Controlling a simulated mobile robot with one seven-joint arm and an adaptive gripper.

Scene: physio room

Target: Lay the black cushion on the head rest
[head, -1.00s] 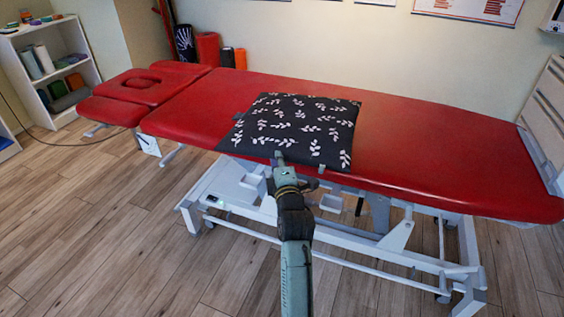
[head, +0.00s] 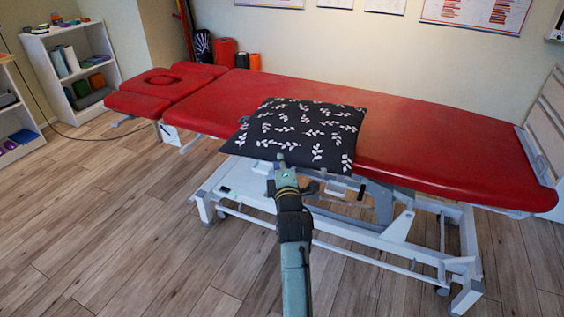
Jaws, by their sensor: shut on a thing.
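The black cushion (head: 298,132) with a white leaf pattern is in front of the middle of the red treatment table (head: 420,145), over its near edge. Whether it touches the table top is hard to tell. My gripper (head: 281,160) is shut on the cushion's near edge; the fingertips are partly hidden by it. The head rest (head: 165,77), a red padded section with a face hole, is at the table's far left end, well away from the cushion and bare.
White shelves (head: 62,65) with rolls and boxes stand at the back left. Red and dark rolls (head: 224,52) stand against the wall behind the table. The table's white frame (head: 385,225) is below. The wooden floor at the left front is clear.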

